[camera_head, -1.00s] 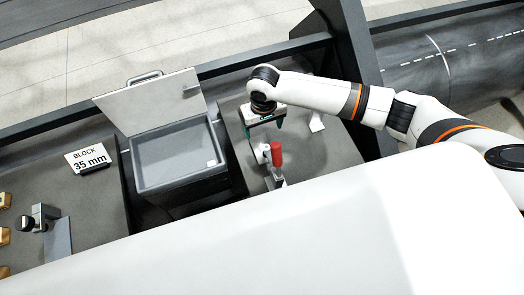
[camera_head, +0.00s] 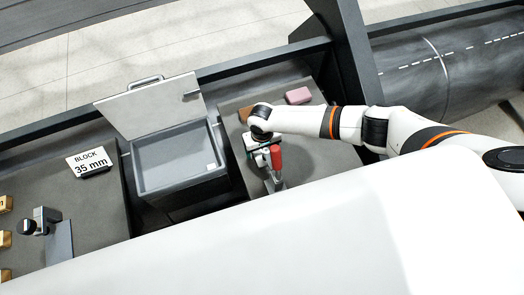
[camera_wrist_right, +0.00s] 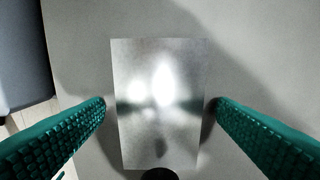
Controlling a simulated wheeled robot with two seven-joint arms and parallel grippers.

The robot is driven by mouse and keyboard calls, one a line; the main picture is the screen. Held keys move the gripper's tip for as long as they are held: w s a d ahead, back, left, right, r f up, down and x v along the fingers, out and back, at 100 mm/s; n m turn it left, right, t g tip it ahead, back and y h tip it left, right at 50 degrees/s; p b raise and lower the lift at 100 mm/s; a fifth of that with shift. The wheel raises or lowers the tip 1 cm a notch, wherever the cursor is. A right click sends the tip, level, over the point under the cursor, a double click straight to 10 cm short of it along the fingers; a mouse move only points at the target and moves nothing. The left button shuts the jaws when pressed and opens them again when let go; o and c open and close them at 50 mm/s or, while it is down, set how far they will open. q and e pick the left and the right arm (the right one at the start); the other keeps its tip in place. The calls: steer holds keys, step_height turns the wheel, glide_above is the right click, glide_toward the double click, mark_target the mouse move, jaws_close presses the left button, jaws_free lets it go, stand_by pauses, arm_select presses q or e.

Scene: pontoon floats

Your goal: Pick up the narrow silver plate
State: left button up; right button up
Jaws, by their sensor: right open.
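A flat, shiny silver plate (camera_wrist_right: 158,75) lies on the grey surface in the right wrist view, its long side running up and down the picture. My right gripper (camera_wrist_right: 159,105) is open, with one green ribbed finger on each side of the plate. Small gaps show between the fingertips and the plate's edges. In the head view my right gripper (camera_head: 260,147) is low over the right worktop, beside a red-handled device. I cannot make out the plate there; my wrist and arm cover that area. My left gripper is not in view.
The red-handled device (camera_head: 277,157) stands close to my right gripper. A pink block (camera_head: 298,95) and a brown block (camera_head: 243,114) lie farther back. An open grey box (camera_head: 143,177) with its lid raised stands left, beside a "BLOCK 35 mm" sign (camera_head: 88,160).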

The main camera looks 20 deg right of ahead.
steer(key=c, duration=1.1)
steer(key=shift+c, duration=0.7)
steer(key=shift+r, duration=0.15)
